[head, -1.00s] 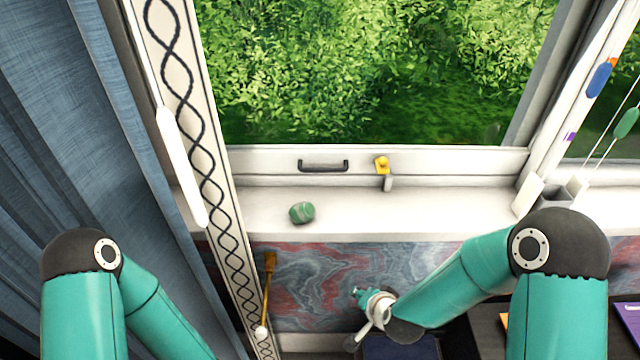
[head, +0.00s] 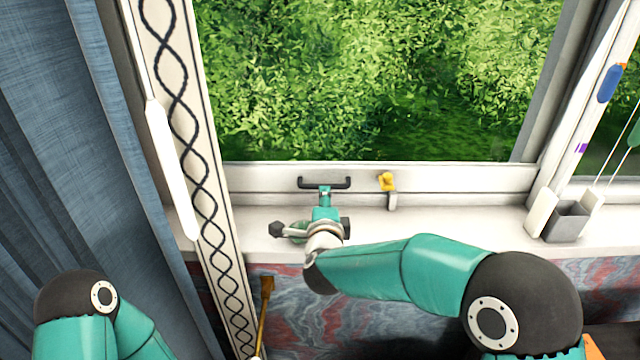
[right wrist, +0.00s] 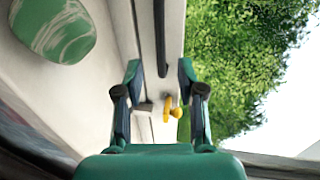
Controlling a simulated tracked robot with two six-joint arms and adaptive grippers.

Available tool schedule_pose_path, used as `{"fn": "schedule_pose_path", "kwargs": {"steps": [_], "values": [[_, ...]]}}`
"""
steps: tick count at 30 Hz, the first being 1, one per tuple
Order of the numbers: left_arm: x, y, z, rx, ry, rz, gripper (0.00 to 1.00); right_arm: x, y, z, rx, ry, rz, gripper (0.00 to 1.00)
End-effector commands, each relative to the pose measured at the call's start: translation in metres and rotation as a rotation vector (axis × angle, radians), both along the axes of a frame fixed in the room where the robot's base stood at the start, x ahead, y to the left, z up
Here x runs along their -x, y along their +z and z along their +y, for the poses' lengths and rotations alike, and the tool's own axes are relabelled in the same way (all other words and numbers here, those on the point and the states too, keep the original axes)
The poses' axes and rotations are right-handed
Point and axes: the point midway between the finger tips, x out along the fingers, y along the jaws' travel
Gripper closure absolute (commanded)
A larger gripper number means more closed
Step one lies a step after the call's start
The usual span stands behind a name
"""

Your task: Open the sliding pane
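The sliding pane (head: 450,179) is a large window with a white lower rail and greenery behind the glass. A dark bar handle (head: 342,185) is fixed to the rail and shows in the right wrist view (right wrist: 160,40). A yellow latch (head: 387,182) sits right of the handle; it also shows in the wrist view (right wrist: 172,108). My right gripper (head: 325,190) is at the middle of the handle. In the wrist view its fingers (right wrist: 159,68) are apart, on either side of the handle's line; contact cannot be told. My left gripper is outside the frames.
A grey holder (head: 567,222) stands at the sill's right. A patterned strip (head: 188,105) and blue curtain (head: 60,140) are at left. A brush (head: 266,298) hangs below the sill.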

Motion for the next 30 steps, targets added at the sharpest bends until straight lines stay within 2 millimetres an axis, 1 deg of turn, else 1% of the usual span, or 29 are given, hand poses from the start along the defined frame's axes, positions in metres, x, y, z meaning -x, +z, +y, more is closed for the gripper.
{"fn": "schedule_pose_path", "kwargs": {"steps": [1,6,9,12,18,27,28,30], "values": [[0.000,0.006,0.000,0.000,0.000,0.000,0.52,-0.012,-0.001,-0.001,0.001,-0.003,0.002,0.61],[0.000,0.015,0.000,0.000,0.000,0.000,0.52,-0.046,-0.008,0.000,0.000,-0.001,0.002,0.61],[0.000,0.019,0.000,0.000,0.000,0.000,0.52,-0.061,-0.012,-0.001,0.001,-0.001,0.002,0.61],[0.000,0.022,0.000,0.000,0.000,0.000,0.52,-0.072,-0.014,0.000,0.001,0.000,0.002,0.61],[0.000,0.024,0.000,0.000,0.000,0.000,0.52,-0.083,-0.017,0.000,0.001,0.001,0.002,0.61],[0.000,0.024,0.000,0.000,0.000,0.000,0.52,-0.084,-0.018,0.001,0.002,0.002,0.001,0.61],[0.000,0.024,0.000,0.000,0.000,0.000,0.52,-0.084,-0.018,0.001,0.002,0.002,0.001,0.65],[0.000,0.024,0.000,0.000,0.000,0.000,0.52,-0.084,-0.018,0.001,0.002,0.002,0.001,0.76]]}}
